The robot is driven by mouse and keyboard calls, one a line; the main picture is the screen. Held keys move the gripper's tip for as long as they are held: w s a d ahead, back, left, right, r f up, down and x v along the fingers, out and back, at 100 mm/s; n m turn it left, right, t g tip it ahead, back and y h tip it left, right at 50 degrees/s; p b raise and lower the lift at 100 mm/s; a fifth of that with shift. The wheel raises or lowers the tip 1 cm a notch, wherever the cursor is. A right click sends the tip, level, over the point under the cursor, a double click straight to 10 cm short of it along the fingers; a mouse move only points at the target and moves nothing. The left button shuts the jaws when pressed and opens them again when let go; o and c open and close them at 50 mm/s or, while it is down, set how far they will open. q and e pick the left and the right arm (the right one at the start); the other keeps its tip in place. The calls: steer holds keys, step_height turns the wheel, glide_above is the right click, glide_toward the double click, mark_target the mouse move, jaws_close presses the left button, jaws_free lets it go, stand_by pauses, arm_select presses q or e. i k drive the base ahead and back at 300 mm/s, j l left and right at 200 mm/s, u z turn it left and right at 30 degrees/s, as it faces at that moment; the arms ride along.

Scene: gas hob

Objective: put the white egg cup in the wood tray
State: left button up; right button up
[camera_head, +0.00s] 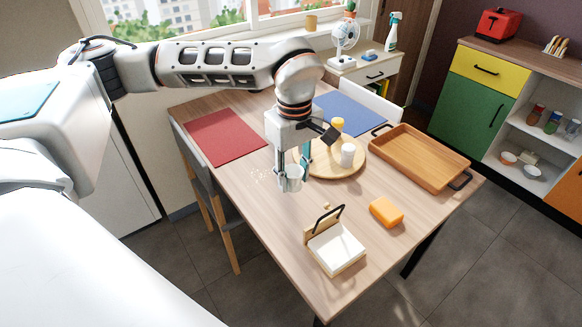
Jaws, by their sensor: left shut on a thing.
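The white egg cup (291,182) is at the fingertips of my left gripper (290,170), which is shut on it. The fingers hide part of the cup. It appears held above the table, left of the round wooden board, but its exact height is hard to tell. The wood tray (408,168) is a rectangular tray with dark handles at the right side of the table, to the right of my left gripper. Its inside looks empty. My right gripper is not in view.
A round wooden board (325,172) holds a white shaker-like item (347,154) and a yellow-topped item (338,125), between gripper and tray. An orange sponge-like block (386,212) and a white-topped wooden holder (337,248) are nearer the front. Red (224,137) and blue (350,113) mats lie behind.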

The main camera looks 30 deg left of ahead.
mark_target(434, 169)
steer(key=l, duration=0.95)
steer(key=i+l, duration=0.45)
steer(key=l, duration=0.3)
steer(key=i+j, duration=0.3)
steer(key=i, duration=0.2)
steer(key=i+j+z, duration=0.1)
steer(key=i+j, duration=0.15)
steer(key=i, duration=0.3)
